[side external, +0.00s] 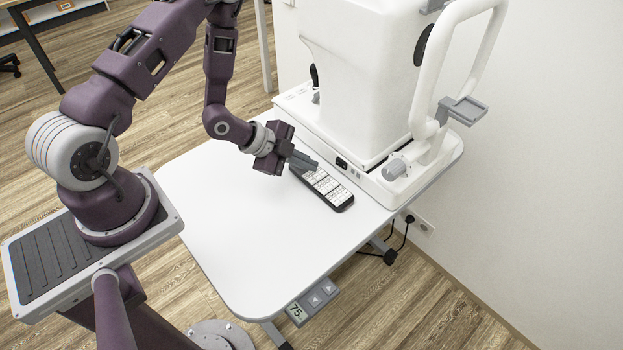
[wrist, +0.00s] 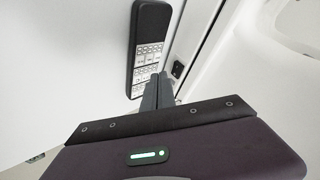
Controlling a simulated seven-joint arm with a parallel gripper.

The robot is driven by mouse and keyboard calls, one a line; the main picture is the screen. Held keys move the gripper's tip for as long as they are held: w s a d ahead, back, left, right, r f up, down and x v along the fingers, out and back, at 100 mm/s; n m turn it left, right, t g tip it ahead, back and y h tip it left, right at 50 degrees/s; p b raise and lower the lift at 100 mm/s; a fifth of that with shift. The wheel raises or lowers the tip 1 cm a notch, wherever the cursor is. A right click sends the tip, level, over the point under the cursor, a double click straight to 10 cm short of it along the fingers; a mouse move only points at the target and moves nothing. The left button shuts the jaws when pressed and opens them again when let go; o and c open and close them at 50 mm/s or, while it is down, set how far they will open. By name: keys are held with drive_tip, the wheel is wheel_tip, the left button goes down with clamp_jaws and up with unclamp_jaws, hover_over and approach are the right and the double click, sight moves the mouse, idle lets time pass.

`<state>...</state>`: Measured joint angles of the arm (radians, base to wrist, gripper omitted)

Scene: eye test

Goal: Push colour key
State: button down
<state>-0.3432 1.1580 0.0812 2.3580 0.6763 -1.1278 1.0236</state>
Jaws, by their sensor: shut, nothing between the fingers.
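A dark keypad (side external: 326,188) with several white, marked keys lies on the white table beside the eye-test machine. It also shows in the wrist view (wrist: 150,18). The key markings are too small to read, so I cannot tell which is the colour key. My gripper (side external: 315,164) is shut and empty, its fingertips over or close to the upper end of the keypad. In the wrist view the closed fingers (wrist: 157,84) hide part of the keypad's near end. I cannot tell whether the fingertips touch it.
The white eye-test machine (side external: 360,80) stands on its base right behind the keypad, with a grey knob (side external: 396,168) at the base's front right. The white table (side external: 225,215) is clear to the left and front. A height control panel (side external: 312,300) hangs at the table's front edge.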

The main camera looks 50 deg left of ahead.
drive_tip(key=shift+r, duration=1.6)
wheel_tip(320, 180, up, 7)
drive_tip(key=n+y, duration=0.2)
hover_over(308, 180)
drive_tip(key=w+a, duration=0.2)
drive_tip(key=s+a+r+n+g+y, duration=0.1)
drive_tip(key=s+a+r+n+y, duration=0.15)
drive_tip(key=r, duration=0.75)
drive_tip(key=s+d+r+n, duration=0.2)
drive_tip(key=s+r+n, duration=0.1)
drive_tip(key=s, duration=0.4)
drive_tip(key=s+d+r+n+g, duration=0.1)
drive_tip(key=s+d+r+n, duration=0.2)
drive_tip(key=s+r, duration=0.2)
drive_tip(key=s+d+r+n, duration=0.3)
drive_tip(key=s+r, duration=0.1)
drive_tip(key=s, duration=0.7)
drive_tip(key=shift+g+h, duration=0.35)
drive_tip(key=shift+g, duration=0.05)
drive_tip(key=shift+w, duration=0.1)
